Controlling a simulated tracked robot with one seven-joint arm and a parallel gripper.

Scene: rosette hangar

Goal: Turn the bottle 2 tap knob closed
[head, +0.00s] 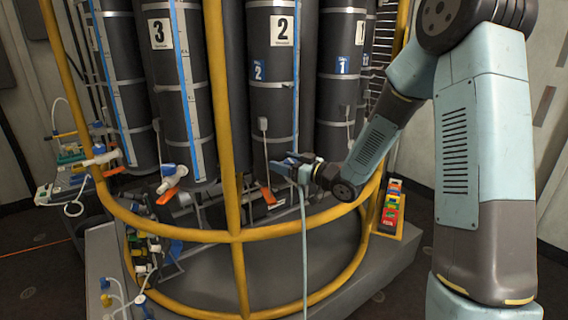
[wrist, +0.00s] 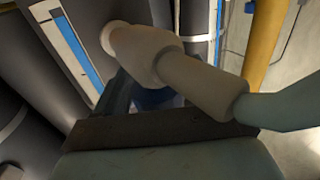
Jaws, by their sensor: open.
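Bottle 2 (head: 270,90) is a tall dark grey cylinder with a number 2 label, standing behind the yellow frame. My gripper (head: 291,162) is at its lower right end, by its tap. The wrist view shows the beige tap body (wrist: 150,55) close up, with a grey-green hose (wrist: 275,108) on its right end. A blue part (wrist: 155,98), which looks like the tap knob, shows under the tap body, beside my dark gripper finger (wrist: 150,128). The finger and tap body hide most of it. My jaws are open; whether they touch the knob is hidden.
A yellow tubular frame (head: 236,236) rings the bottles, its upright left of my gripper. The hose (head: 304,250) hangs below my gripper.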

